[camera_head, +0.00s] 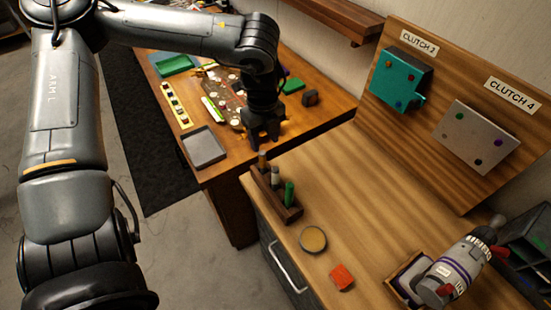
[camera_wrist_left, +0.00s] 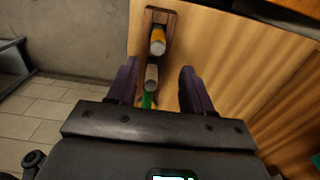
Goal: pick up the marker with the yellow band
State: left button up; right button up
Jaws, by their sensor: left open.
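A dark wooden rack (camera_head: 275,196) holds three upright markers at the left edge of the wooden worktop. My left gripper (camera_head: 263,142) is open and empty, above the far end of the rack. In the left wrist view its fingers (camera_wrist_left: 158,70) straddle the rack line, with the yellow-banded marker just beyond the tips. My right gripper is not seen.
A round tin (camera_head: 313,239) and a red-orange block (camera_head: 342,277) lie nearer on the worktop. An upright board (camera_head: 465,100) carries clutch plates at the back. The worktop's middle is clear.

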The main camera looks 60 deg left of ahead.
aim_at(263, 153)
pick_arm(q)
jog(key=f, duration=0.3)
jog(key=shift+s+f, duration=0.2)
jog(key=shift+f, duration=0.95)
jog(key=shift+a+f+p, duration=0.2)
jog(key=shift+f+p, duration=0.3)
jog(key=shift+f, duration=0.05)
jog(key=shift+a+f+p, duration=0.2)
jog(key=shift+f+p, duration=0.15)
jog(key=shift+f, duration=1.65)
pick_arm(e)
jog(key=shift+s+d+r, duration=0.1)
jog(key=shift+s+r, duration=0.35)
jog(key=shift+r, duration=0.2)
pick_arm(q)
grip_shut()
